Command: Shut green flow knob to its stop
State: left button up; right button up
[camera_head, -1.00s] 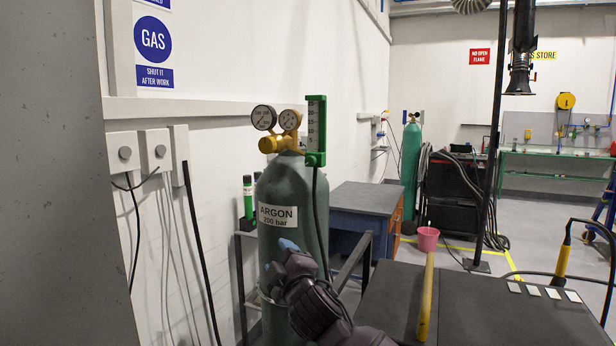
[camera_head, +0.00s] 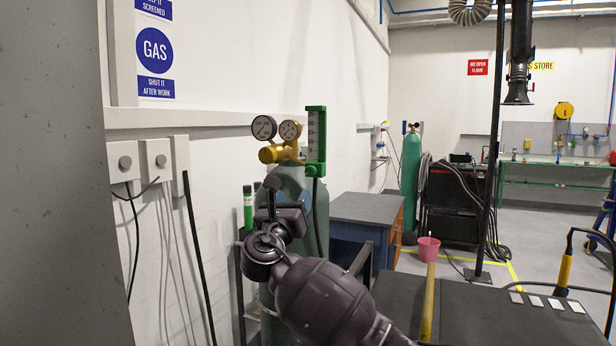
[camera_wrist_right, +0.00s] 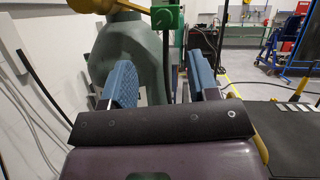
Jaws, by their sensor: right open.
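The green flowmeter (camera_head: 316,140) stands upright on the brass regulator (camera_head: 280,153) of the argon cylinder (camera_head: 312,205). Its green lower block (camera_head: 315,170) also shows at the top of the right wrist view (camera_wrist_right: 167,17). I cannot make out the flow knob as a separate part. My right gripper (camera_head: 284,192) is raised in front of the cylinder, below the flowmeter and to its left in the head view. In the right wrist view its two blue-padded fingers (camera_wrist_right: 161,72) are apart with nothing held between them, and the block lies beyond them. My left gripper is out of view.
Two round gauges (camera_head: 277,128) sit on the regulator. A black hose (camera_head: 317,215) hangs from the flowmeter. The wall is close on the left. A blue cabinet (camera_head: 352,237) and a dark table (camera_head: 490,310) stand to the right.

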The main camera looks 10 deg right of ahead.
aim_at(309, 174)
jog(key=shift+n, duration=0.7)
jog(key=x, duration=0.5)
jog(key=p+x, duration=0.1)
jog(key=x, duration=0.4)
jog(key=shift+w+d+r, duration=0.1)
jog(key=shift+w+d, duration=0.15)
jog(key=shift+d, duration=0.15)
jog(key=shift+c, duration=0.2)
jog(key=c, duration=0.9)
jog(key=shift+m, duration=0.3)
